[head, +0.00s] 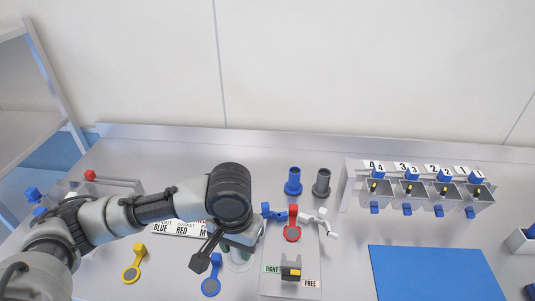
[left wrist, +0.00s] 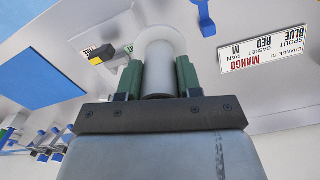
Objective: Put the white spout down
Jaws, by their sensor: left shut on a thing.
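The white spout (left wrist: 158,72) is a pale cylinder with a wide round flange at its far end. In the left wrist view it sits between the green pads of my left gripper (left wrist: 158,82), which is shut on it. In the head view my left gripper (head: 240,243) is over the table, left of the fixture plate, and the arm's dark wrist covers much of it. I cannot tell whether the spout touches the table. My right gripper is not in view.
A plate (head: 262,282) carries a red ring piece (head: 292,232) and a TIGHT/FREE block. A blue spout (head: 293,182) and a grey one (head: 322,183) stand behind. Yellow (head: 133,268) and blue (head: 211,287) ring pieces lie nearby. A blue mat (head: 435,273) lies clear at right.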

